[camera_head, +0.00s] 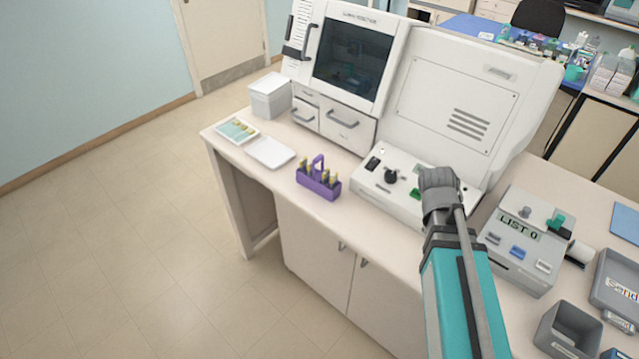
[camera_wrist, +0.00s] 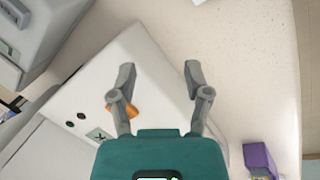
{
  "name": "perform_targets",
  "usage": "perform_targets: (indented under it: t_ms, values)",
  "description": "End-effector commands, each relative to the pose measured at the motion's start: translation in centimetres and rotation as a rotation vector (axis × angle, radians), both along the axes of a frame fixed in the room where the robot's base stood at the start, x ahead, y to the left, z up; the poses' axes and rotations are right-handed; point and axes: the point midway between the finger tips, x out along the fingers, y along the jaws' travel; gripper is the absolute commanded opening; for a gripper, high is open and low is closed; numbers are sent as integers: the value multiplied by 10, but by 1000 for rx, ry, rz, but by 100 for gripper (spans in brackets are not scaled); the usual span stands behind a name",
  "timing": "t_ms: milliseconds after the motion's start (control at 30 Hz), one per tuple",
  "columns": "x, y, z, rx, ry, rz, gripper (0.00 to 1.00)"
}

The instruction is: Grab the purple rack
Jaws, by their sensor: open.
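The purple rack (camera_head: 325,189) stands upright on the counter near its front edge in the head view. It has a raised loop handle and holds several small dark vials with yellowish tops. In the wrist view part of the purple rack (camera_wrist: 257,158) shows at the lower right, cut off by the picture's edge. My gripper (camera_head: 438,180) is over the white machine's control panel, to the right of the rack and apart from it. In the wrist view my gripper (camera_wrist: 160,70) has its two fingers spread, with nothing between them.
The white machine (camera_head: 460,95) with its knobbed panel is behind and right of the rack. A white flat tray (camera_head: 270,153), a slide tray (camera_head: 236,131) and a white box (camera_head: 270,96) lie left of it. A grey labelled device (camera_head: 525,240) is at right. The counter's front edge is close.

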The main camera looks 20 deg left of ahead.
Motion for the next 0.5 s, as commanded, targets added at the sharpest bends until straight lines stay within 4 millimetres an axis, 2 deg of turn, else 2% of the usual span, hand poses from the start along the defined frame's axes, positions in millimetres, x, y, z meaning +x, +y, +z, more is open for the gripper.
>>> perform_targets:
  t_ms: [33, 200, 500]
  values:
    - [7, 13, 0, -34, -2, 76, 63]
    - [23, 50, 4, -159, -9, 324, 63]
    - [42, 125, 16, -398, -7, 746, 63]
